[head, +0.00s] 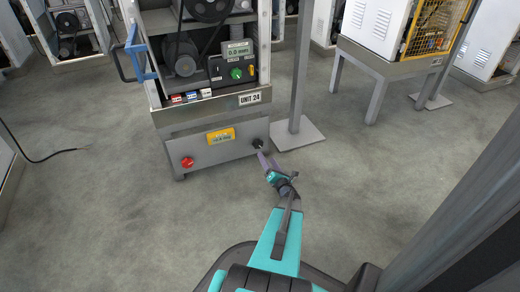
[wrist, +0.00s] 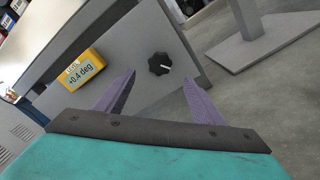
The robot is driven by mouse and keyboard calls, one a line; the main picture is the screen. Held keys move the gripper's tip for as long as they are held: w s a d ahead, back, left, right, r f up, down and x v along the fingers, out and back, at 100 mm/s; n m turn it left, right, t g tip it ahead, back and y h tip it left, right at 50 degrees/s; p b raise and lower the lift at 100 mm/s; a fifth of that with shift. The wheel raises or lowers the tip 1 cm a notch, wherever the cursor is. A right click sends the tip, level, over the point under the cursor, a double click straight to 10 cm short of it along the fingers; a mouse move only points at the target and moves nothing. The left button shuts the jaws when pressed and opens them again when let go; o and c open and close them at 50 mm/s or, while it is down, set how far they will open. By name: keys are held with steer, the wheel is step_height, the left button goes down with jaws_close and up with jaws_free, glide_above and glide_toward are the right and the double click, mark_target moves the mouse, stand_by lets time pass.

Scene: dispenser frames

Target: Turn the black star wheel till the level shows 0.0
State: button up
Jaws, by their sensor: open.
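The black star wheel (wrist: 159,63) with a pale pointer mark is on the grey front panel, and shows at the lower right of the unit in the head view (head: 257,143). The yellow level (wrist: 80,72) reads +0.4 deg in the wrist view; it is also on the panel in the head view (head: 221,136), too small to read surely. My gripper (wrist: 159,80) is open and empty, its purple fingers pointing at the panel. The wheel appears between and beyond the fingertips, apart from them. In the head view my gripper (head: 265,160) is just in front of the wheel.
A red knob (head: 187,161) is at the panel's lower left. Above are the UNIT 24 label (head: 249,98) and a green-knobbed control box (head: 233,68) showing 0.0. A grey post with a foot plate (head: 300,133) stands close right of the unit. The floor in front is clear.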

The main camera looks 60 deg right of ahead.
mark_target(259, 145)
steer(key=b+x, duration=0.3)
steer(key=x, duration=0.5)
steer(key=shift+w+d+f, duration=0.15)
steer(key=shift+w+d, duration=0.05)
steer(key=shift+x, duration=0.85)
steer(key=c, duration=1)
